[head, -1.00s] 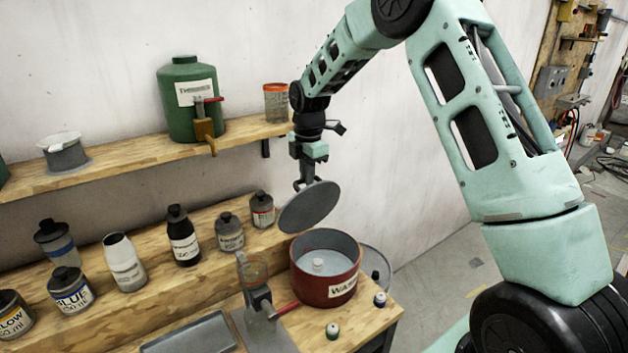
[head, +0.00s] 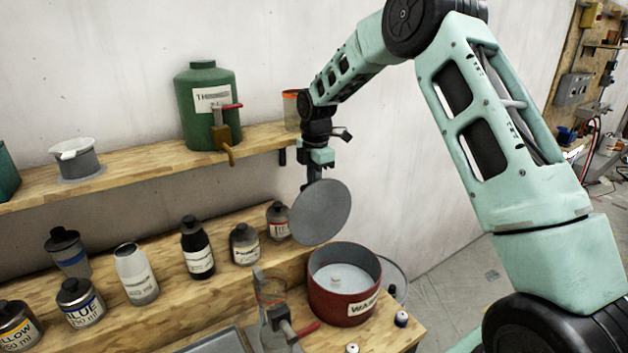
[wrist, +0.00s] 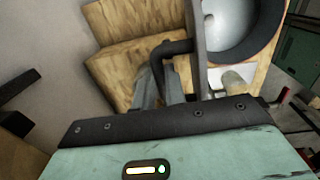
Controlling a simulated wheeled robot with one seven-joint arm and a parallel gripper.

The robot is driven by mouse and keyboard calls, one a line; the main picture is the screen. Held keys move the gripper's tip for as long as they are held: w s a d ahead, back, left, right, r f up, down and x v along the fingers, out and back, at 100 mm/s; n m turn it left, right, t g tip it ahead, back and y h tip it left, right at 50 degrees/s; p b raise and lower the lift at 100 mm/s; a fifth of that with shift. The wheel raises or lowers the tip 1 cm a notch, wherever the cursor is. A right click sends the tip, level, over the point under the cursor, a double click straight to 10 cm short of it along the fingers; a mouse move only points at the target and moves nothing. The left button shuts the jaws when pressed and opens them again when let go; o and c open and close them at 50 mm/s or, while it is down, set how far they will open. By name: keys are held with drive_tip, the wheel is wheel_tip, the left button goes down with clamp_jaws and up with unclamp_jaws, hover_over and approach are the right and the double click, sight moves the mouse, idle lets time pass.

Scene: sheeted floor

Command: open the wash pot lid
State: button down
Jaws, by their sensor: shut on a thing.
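The red wash pot (head: 343,300), with part of a "WASH" label on its side, stands on the wooden bench. Its top is uncovered, showing a pale inside with a small white object in it. My gripper (head: 314,174) is shut on the round grey lid (head: 320,215) and holds it steeply tilted above and to the left of the pot, apart from it. The pot (wrist: 238,30) also shows at the top of the wrist view. There my gripper's fingers (wrist: 162,85) are near a dark bent handle; the exact grip is partly hidden.
Several bottles stand on the stepped shelf at left, the grey one (head: 279,222) close to the lid. A green jug with a tap (head: 208,105) stands on the upper shelf.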

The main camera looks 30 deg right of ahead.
drive_tip(key=shift+s+f, duration=0.1)
drive_tip(key=shift+f, duration=0.1)
drive_tip(key=c, duration=1.5)
unclamp_jaws()
drive_tip(key=shift+o, duration=0.2)
drive_tip(key=shift+r, duration=0.15)
drive_tip(key=shift+r+b, duration=0.3)
drive_tip(key=shift+r, duration=0.25)
wheel_tip(320, 180, up, 16)
drive_tip(key=b, duration=0.4)
drive_tip(key=shift+s+r, duration=0.15)
drive_tip(key=shift+s, duration=0.3)
drive_tip(key=shift+a, duration=0.1)
